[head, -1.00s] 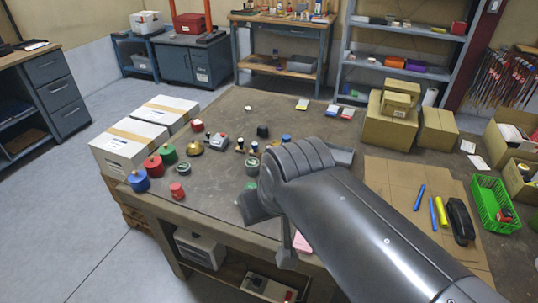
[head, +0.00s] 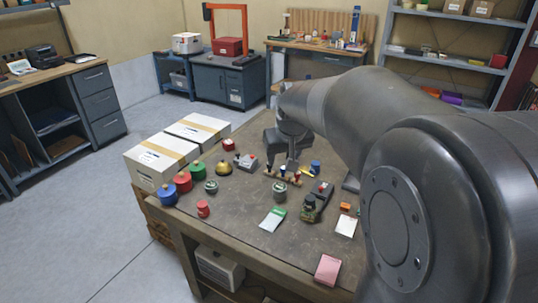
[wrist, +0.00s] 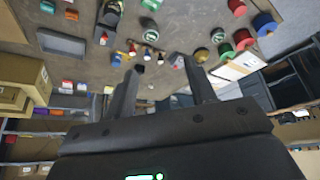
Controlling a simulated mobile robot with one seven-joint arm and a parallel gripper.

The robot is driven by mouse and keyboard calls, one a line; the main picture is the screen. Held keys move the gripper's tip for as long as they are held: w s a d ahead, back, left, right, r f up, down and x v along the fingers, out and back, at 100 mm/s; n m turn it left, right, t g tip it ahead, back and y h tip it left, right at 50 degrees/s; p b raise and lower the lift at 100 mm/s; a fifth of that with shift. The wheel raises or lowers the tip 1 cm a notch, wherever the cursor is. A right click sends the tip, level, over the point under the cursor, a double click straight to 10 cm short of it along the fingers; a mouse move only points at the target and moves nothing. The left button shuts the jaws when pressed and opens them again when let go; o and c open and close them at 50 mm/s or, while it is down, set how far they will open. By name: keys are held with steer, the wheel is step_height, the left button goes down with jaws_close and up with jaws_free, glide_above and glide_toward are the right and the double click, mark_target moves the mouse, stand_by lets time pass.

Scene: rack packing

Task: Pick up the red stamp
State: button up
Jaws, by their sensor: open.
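A low wooden rack (head: 284,180) holds a short row of small upright stamps near the middle of the table. The red stamp (wrist: 132,47) looks to be the one at the left end of the row in the wrist view, beside darker-handled stamps (wrist: 147,52). In the head view it is small and partly crowded by my gripper. My gripper (head: 290,160) points down over the rack from behind. In the wrist view my gripper (wrist: 161,66) is open with nothing between its fingers, and the row lies just beyond the fingertips.
A grey-and-red device (head: 246,161) and a brass bell (head: 223,168) stand left of the rack. A dark device (head: 316,200) and a blue item (head: 315,167) stand close on its right. Red, blue and green pots (head: 182,181) and white boxes (head: 164,158) are farther left.

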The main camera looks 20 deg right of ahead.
steer(key=w+d+f, duration=0.4)
steer(key=w+f, duration=0.1)
steer(key=w, duration=0.4)
glide_toward(298, 173)
steer(key=shift+m+g, duration=0.3)
steer(key=x, duration=0.6)
steer(key=shift+w, duration=0.3)
steer(key=shift+x, duration=2.75)
steer(key=shift+s, duration=0.1)
steer(key=c, duration=1)
steer(key=shift+c, duration=0.2)
